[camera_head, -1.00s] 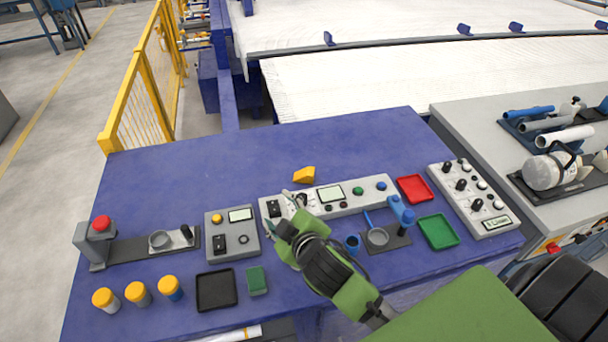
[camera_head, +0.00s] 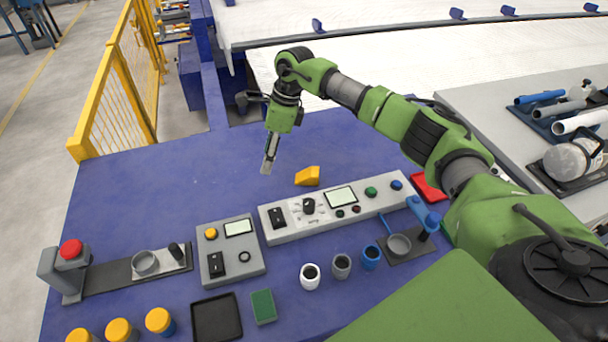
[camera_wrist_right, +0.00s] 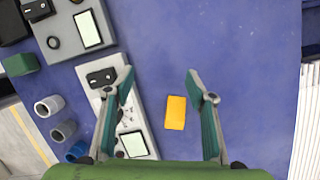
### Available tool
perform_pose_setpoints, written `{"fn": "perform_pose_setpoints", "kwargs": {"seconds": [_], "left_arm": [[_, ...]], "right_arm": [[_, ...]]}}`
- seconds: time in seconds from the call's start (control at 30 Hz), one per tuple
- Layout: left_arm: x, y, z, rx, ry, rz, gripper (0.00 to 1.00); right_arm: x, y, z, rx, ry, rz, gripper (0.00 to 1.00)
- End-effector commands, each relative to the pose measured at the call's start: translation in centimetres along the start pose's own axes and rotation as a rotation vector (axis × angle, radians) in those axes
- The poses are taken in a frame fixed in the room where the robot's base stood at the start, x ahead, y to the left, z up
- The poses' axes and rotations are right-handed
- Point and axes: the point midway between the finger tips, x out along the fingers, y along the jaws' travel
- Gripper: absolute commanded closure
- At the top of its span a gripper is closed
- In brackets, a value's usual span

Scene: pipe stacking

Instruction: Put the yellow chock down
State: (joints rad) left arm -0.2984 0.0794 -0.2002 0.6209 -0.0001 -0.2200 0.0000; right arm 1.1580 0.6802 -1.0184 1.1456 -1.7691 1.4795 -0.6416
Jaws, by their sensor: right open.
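The yellow chock (camera_head: 308,176) rests on the blue table (camera_head: 140,185), just behind the long grey control panel (camera_head: 335,207). It also shows in the right wrist view (camera_wrist_right: 176,112), with blue table around it. My right gripper (camera_head: 267,168) is open and empty. It points down over the table, left of the chock in the head view. In the right wrist view its two fingers (camera_wrist_right: 160,88) are spread wide, and the chock lies below, apart from them, nearer the right finger. My left gripper is not in view.
In front stand a grey box with a screen (camera_head: 231,246), a black tray (camera_head: 216,318), a green block (camera_head: 263,306) and several small cups (camera_head: 341,266). A red button (camera_head: 71,250) is at the left. The table's back left is clear.

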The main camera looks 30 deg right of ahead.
Motion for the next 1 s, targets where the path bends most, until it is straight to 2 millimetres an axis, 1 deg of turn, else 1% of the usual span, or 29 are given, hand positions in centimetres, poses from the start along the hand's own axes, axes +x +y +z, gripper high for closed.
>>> {"fn": "perform_pose_setpoints", "kwargs": {"seconds": [0.03, 0.1, 0.2, 0.27, 0.37, 0.5, 0.63, 0.7, 0.87, 1.0], "left_arm": [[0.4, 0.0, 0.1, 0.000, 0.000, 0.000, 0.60], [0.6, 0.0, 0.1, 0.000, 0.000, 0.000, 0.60], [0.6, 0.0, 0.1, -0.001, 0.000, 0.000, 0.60], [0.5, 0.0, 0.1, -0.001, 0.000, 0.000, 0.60], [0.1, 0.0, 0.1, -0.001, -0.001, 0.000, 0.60], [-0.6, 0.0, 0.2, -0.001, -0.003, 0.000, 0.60], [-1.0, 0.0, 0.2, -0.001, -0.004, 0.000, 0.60], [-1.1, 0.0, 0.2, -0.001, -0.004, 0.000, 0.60], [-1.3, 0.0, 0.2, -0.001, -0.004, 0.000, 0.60], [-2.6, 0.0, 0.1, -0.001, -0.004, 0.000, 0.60]], "right_arm": [[-1.6, -1.7, -2.8, 0.013, 0.088, -0.027, 0.49], [-3.5, -3.0, -5.7, 0.028, 0.184, -0.044, 0.49], [-5.1, -3.8, -8.2, 0.049, 0.264, -0.053, 0.49], [-5.2, -4.0, -9.0, 0.055, 0.286, -0.053, 0.49], [-4.0, -4.0, -9.7, 0.056, 0.297, -0.051, 0.49], [-1.2, -4.0, -10.4, 0.055, 0.294, -0.049, 0.49], [0.9, -4.2, -11.0, 0.056, 0.292, -0.051, 0.49], [1.7, -4.2, -11.2, 0.055, 0.291, -0.051, 0.49], [2.6, -4.2, -11.6, 0.054, 0.290, -0.051, 0.49], [4.0, -3.8, -12.6, 0.056, 0.292, -0.049, 0.49]]}}
